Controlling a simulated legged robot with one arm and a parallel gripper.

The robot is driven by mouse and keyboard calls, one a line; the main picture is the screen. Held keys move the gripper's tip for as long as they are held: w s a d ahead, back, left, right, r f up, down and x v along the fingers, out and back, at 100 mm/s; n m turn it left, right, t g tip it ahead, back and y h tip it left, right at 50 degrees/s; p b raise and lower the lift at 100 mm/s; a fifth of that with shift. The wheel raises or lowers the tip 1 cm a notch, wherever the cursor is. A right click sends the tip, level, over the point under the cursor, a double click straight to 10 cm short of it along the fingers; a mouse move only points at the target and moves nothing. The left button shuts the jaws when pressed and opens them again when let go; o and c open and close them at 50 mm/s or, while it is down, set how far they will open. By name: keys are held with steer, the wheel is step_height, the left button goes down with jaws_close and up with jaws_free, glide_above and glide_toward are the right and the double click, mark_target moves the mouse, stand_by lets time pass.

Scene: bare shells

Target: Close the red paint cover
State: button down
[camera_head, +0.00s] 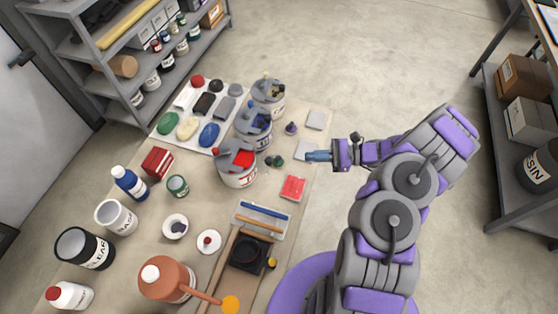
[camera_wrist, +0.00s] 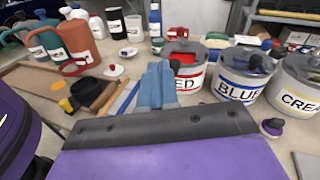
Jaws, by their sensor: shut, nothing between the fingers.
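The red paint can (camera_head: 237,179) is a white can with a red label, standing on the table left of my gripper. Its grey cover (camera_head: 227,156) leaves part of the top open, and red paint (camera_head: 244,159) shows there. In the wrist view the can (camera_wrist: 187,86) stands just beyond my fingers, its "RED" lettering partly hidden by them. My gripper (camera_head: 308,156) has blue fingers, shut and empty, apart from the can at the table's right side. The fingers (camera_wrist: 157,85) also show in the wrist view.
The blue can (camera_head: 253,132) and cream can (camera_head: 268,97) stand behind the red one. Small green items (camera_head: 275,161) and a purple-based knob (camera_head: 291,128) lie between cans and gripper.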

steer(key=d+f+m+t, duration=0.3)
steer(key=d+f, duration=0.1)
steer(key=f, duration=0.2)
steer(key=b, duration=0.1)
glide_toward(262, 160)
steer(key=a+r, duration=0.2)
steer(key=a, duration=0.1)
steer(key=shift+s+a+r, duration=0.1)
steer(key=shift+s+r, duration=0.1)
